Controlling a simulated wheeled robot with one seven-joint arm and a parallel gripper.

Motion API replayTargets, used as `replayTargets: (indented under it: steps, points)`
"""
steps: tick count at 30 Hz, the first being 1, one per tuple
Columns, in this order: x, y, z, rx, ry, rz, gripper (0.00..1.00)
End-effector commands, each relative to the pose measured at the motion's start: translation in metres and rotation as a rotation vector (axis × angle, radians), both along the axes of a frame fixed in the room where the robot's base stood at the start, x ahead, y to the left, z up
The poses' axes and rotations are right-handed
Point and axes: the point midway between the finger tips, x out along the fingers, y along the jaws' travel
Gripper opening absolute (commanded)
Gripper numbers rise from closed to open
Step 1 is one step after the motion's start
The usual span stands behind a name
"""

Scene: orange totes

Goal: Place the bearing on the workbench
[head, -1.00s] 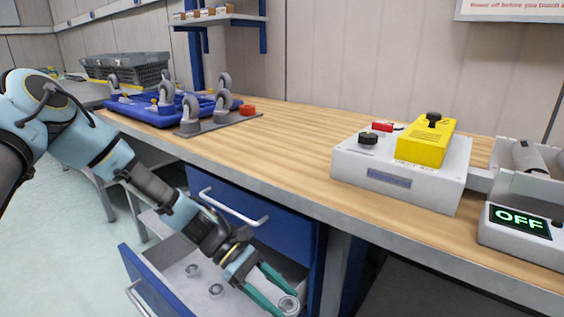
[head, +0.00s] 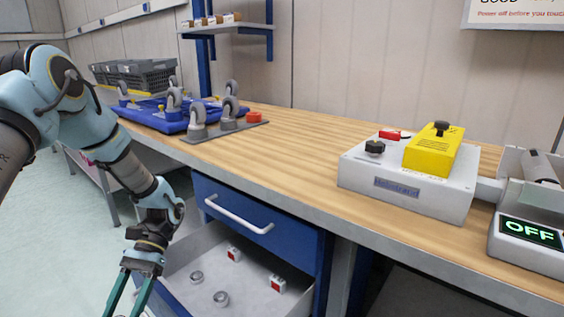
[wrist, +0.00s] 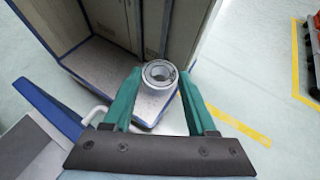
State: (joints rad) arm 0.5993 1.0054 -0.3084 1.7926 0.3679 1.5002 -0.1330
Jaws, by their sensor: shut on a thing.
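The bearing (wrist: 159,72) is a silver ring. In the wrist view it sits between the tips of the teal fingers of my gripper (wrist: 159,80), which is shut on it. In the head view my gripper (head: 128,300) points down at the left of the open drawer, and its fingertips and the bearing are cut off by the lower edge. The workbench (head: 300,150) has a wooden top, with a wide bare stretch in the middle.
The open drawer (head: 180,258) holds two more rings (head: 220,298) and two small red-and-white parts (head: 277,284). A white box with a yellow block (head: 433,150) and an OFF display (head: 531,232) stand at the right.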

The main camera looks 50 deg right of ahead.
Motion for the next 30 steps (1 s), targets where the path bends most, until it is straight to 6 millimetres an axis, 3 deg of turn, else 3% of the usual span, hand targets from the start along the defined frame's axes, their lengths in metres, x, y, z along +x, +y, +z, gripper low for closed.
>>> replayTargets:
  steps: [6, 13, 21, 30]
  points:
    - [0.075, 0.085, 0.01, 0.004, 0.001, -0.436, 0.0]
    - [0.139, 0.156, 0.015, 0.002, 0.008, -0.812, 0.0]
    - [0.178, 0.195, 0.017, -0.001, 0.006, -1.031, 0.0]
    - [0.198, 0.216, 0.018, -0.005, 0.002, -1.142, 0.0]
